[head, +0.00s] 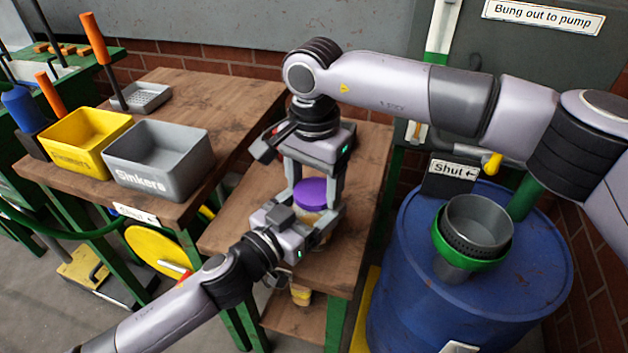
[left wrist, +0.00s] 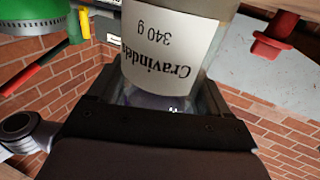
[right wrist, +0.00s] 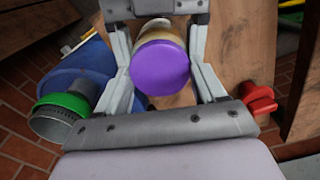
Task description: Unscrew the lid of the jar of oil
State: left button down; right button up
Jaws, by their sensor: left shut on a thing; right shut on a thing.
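The jar (head: 318,218) stands upright above the wooden bench, with a purple lid (head: 312,193) on top. Its white label (left wrist: 160,52), upside down in the left wrist view, reads "Cravinde…" and "340 g". My left gripper (head: 316,226) comes in from the front left and is shut on the jar's body below the lid. My right gripper (head: 314,186) reaches down from above, its two fingers shut on either side of the lid. The lid also shows between those fingers in the right wrist view (right wrist: 160,66). The jar's lower part is partly hidden by my left gripper.
A grey "Sinkers" bin (head: 160,165) and a yellow bin (head: 88,140) stand on the left bench. A blue drum (head: 400,265) with a green-ringed funnel (head: 475,228) stands at right. A small jar (head: 300,294) sits on the lower shelf.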

aim_at(314, 191)
jog(key=shift+n, duration=0.8)
jog(key=shift+r, duration=0.15)
jog(key=shift+r, duration=0.95)
jog(key=shift+r, duration=2)
pick_arm(q)
grip_release()
